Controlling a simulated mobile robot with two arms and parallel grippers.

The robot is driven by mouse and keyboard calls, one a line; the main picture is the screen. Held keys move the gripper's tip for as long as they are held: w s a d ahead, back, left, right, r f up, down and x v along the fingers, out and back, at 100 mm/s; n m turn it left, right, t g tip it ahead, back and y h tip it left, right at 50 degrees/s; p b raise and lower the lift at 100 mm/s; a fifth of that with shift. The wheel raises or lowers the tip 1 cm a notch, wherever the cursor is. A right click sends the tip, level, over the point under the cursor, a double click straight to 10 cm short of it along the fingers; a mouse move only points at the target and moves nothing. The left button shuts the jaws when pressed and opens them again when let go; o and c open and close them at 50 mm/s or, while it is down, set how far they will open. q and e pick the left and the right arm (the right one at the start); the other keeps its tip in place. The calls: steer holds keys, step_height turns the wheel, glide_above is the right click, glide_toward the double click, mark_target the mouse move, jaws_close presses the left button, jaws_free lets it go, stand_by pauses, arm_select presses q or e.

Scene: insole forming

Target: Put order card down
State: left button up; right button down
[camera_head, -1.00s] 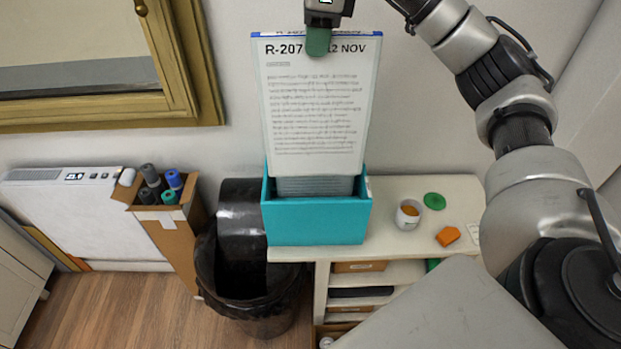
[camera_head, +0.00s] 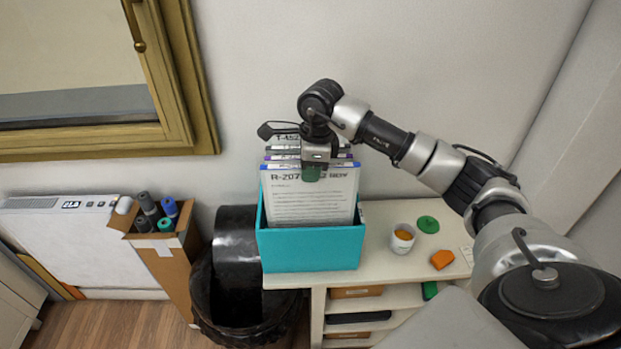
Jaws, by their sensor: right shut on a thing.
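The order card (camera_head: 300,204), white with a blue top edge and the text "R-207", stands upright with its lower part hidden inside the teal box (camera_head: 309,250). Several other cards (camera_head: 284,142) stand behind it in the same box, their top edges showing. My right gripper (camera_head: 312,172) is at the card's top edge, shut on it, with a green fingertip pad in front of the card. My left gripper is not in view.
The teal box stands on a cream shelf unit (camera_head: 386,268). To its right are a white jar (camera_head: 402,239), a green lid (camera_head: 428,224) and an orange block (camera_head: 442,259). A black bin (camera_head: 245,305) and a cardboard box of rolls (camera_head: 172,265) stand to the left.

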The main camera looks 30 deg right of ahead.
mark_target(290, 202)
step_height(290, 202, down, 4)
steer(key=shift+r+p, duration=0.1)
steer(key=shift+p, duration=0.35)
steer(key=shift+f, duration=0.2)
steer(key=c, duration=1.1)
jaws_free()
steer(key=shift+r, duration=0.1)
